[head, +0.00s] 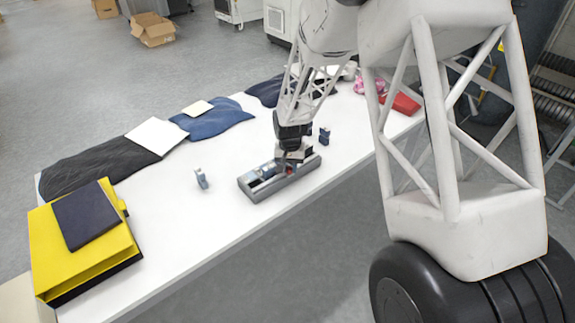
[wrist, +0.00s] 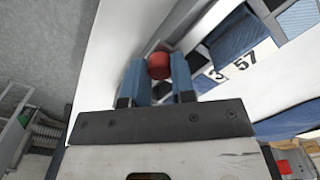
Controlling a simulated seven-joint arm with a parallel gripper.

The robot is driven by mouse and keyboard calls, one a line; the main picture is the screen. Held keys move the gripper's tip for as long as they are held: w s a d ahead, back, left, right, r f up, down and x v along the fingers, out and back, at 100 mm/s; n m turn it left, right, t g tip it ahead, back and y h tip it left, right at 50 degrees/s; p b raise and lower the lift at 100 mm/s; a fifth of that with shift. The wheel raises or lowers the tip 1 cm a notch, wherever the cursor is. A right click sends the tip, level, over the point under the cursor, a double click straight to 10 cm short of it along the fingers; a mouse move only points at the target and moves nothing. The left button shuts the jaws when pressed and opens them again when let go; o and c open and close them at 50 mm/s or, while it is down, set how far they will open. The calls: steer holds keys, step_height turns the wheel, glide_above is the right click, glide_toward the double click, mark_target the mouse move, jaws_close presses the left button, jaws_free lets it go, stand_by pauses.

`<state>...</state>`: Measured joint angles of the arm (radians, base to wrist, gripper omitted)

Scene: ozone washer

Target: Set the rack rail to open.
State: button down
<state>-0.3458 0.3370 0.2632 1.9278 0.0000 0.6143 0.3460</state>
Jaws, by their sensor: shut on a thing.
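A grey box-like unit (head: 262,185), which I take to be the rack rail, lies on the white table with blue parts inside it. A red knob (wrist: 159,66) shows near its end in the wrist view. My gripper (head: 294,163) reaches down at the right part of the unit. In the wrist view the two blue fingers of my gripper (wrist: 158,80) stand either side of the red knob and are shut on it. The fingers partly hide the knob's base. Blue blocks (wrist: 240,42) and a label reading 3 and 57 lie to the right.
A small blue-grey piece (head: 201,179) stands left of the unit and a dark blue one (head: 324,135) right of it. A yellow folder (head: 80,245) lies at the table's left end. Dark and blue cloths (head: 212,120) lie along the far edge.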

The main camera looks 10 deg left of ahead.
mark_target(290, 168)
steer(key=c, duration=1.2)
jaws_free()
steer(key=shift+r, duration=3.9)
